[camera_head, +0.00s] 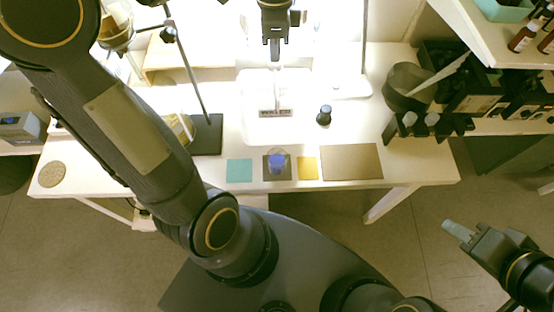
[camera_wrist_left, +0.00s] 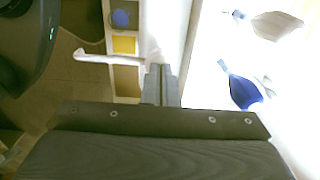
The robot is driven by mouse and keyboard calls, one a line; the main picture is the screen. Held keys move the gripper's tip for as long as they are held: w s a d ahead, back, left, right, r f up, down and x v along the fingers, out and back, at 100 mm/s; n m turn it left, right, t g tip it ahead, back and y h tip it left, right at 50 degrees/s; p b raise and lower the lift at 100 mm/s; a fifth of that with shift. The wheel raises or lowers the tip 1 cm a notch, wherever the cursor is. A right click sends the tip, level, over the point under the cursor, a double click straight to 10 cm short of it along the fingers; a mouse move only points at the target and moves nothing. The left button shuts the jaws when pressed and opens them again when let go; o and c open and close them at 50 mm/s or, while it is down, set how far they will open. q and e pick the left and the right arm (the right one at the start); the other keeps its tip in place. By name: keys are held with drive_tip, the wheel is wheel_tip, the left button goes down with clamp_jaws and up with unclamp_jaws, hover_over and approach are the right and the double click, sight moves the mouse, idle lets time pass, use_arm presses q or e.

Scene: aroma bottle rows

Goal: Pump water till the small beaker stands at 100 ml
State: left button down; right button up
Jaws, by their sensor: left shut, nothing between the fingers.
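A small clear beaker (camera_head: 277,164) with blue in it stands on a dark square mat near the table's front edge. The blue also shows at the top of the left wrist view (camera_wrist_left: 120,18); I cannot read its level. A pale labelled block (camera_head: 275,112) sits in the middle of the table; I cannot tell if it is the pump. My left gripper (camera_head: 275,60) is above the table behind this block, shut and empty, and its fingers show together in the wrist view (camera_wrist_left: 161,85). My right gripper (camera_head: 458,231) hangs off the table at the right; its finger gap is unclear.
Teal (camera_head: 239,170), yellow (camera_head: 307,168) and brown (camera_head: 351,162) mats lie along the front. A small dark bottle (camera_head: 324,116) stands right of the block. A stand base (camera_head: 206,135) is at the left. A dark rack (camera_head: 430,125) stands at the right end.

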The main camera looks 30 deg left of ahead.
use_arm(q)
drive_tip(key=shift+f+b, duration=0.6)
drive_tip(key=shift+f, duration=0.4)
drive_tip(key=shift+r, duration=0.1)
drive_tip(key=shift+r+p, duration=1.45)
drive_tip(key=shift+r, duration=0.05)
drive_tip(key=shift+f+b, duration=0.9)
drive_tip(key=shift+f, duration=0.5)
drive_tip(key=shift+r+p, duration=1.25)
drive_tip(key=shift+r, duration=0.1)
